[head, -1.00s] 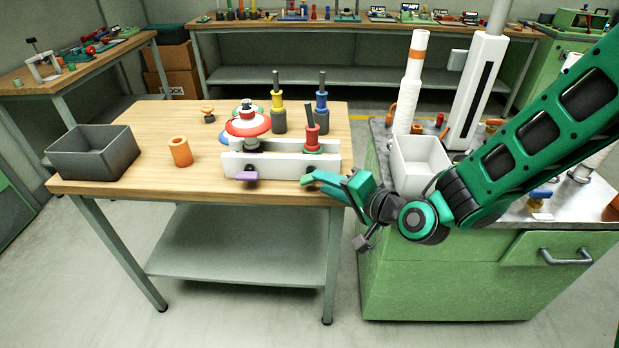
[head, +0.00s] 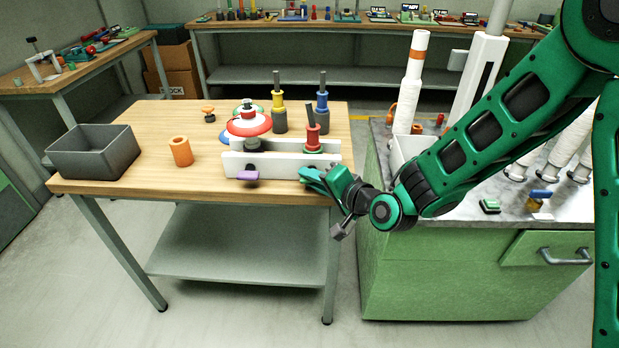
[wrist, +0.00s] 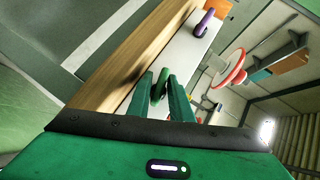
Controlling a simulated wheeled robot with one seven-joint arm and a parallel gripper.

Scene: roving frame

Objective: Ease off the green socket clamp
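The green socket clamp (wrist: 160,84) shows in the wrist view as a small green knob on the front face of the white fixture (head: 237,163). My gripper (head: 309,176) is at the right end of that front face, and in the head view its green fingers hide most of the clamp. In the wrist view my gripper (wrist: 160,88) has its two fingers apart, one on each side of the clamp. I cannot tell whether they touch it. A purple clamp (head: 248,175) sits at the left of the same face. A red collared plug (head: 312,139) stands in the fixture above the green clamp.
A red-and-white domed piece (head: 248,127) stands at the fixture's left end. Yellow (head: 279,112) and blue (head: 322,105) collared plugs stand behind. A grey bin (head: 95,158) and an orange cylinder (head: 181,152) are on the left. The green cabinet (head: 450,275) is close on the right.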

